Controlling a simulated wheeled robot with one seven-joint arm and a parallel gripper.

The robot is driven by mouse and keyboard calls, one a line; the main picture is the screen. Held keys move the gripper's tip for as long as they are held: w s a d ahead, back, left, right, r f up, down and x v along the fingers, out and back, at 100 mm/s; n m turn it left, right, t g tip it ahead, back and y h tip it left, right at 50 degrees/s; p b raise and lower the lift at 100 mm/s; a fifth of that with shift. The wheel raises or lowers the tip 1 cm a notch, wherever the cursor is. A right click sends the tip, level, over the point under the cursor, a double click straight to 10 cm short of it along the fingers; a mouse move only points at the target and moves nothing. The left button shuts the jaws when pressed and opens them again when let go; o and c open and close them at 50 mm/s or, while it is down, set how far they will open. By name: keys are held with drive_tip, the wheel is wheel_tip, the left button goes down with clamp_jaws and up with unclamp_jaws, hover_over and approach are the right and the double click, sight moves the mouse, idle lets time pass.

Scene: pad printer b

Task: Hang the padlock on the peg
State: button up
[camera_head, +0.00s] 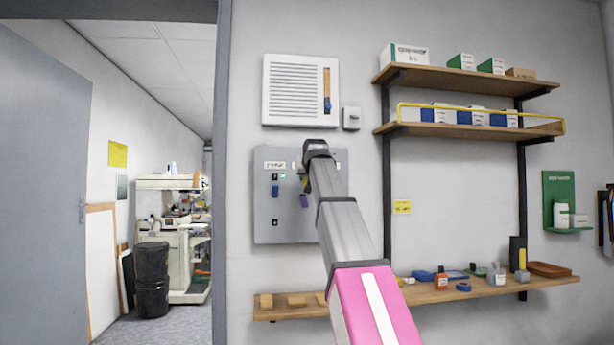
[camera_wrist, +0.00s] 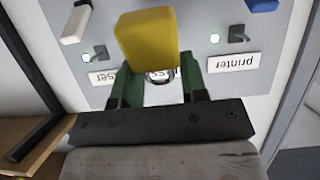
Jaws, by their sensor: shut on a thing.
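A yellow padlock (camera_wrist: 147,40) is held between the green fingers of my gripper (camera_wrist: 160,76) in the wrist view. Its metal shackle (camera_wrist: 160,78) shows between the fingers, in front of a partly covered label. In the head view my gripper (camera_head: 314,152) is at the upper right part of the grey wall panel (camera_head: 262,222), and a bit of yellow shows just below it. Grey peg-like levers (camera_wrist: 239,34) stick out beside green lamps (camera_wrist: 214,38) on the panel. Whatever lies behind the padlock is hidden, and I cannot tell whether the padlock touches the panel.
A blue item (camera_head: 275,191) and a purple item (camera_head: 304,201) show on the panel. A white item (camera_wrist: 76,22) is in the wrist view. A vented wall box (camera_head: 293,90) is above, a cluttered lower shelf (camera_head: 420,293) below, and upper shelves (camera_head: 465,80) stand right.

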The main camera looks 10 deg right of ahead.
idle(0.4)
drive_tip(key=shift+w, duration=2.85)
drive_tip(key=shift+w, duration=1.05)
drive_tip(key=shift+w+f, duration=0.35)
drive_tip(key=shift+w, duration=0.2)
idle(1.1)
idle(0.3)
drive_tip(key=o, duration=1)
drive_tip(key=shift+s, duration=0.1)
drive_tip(key=shift+v, duration=1.45)
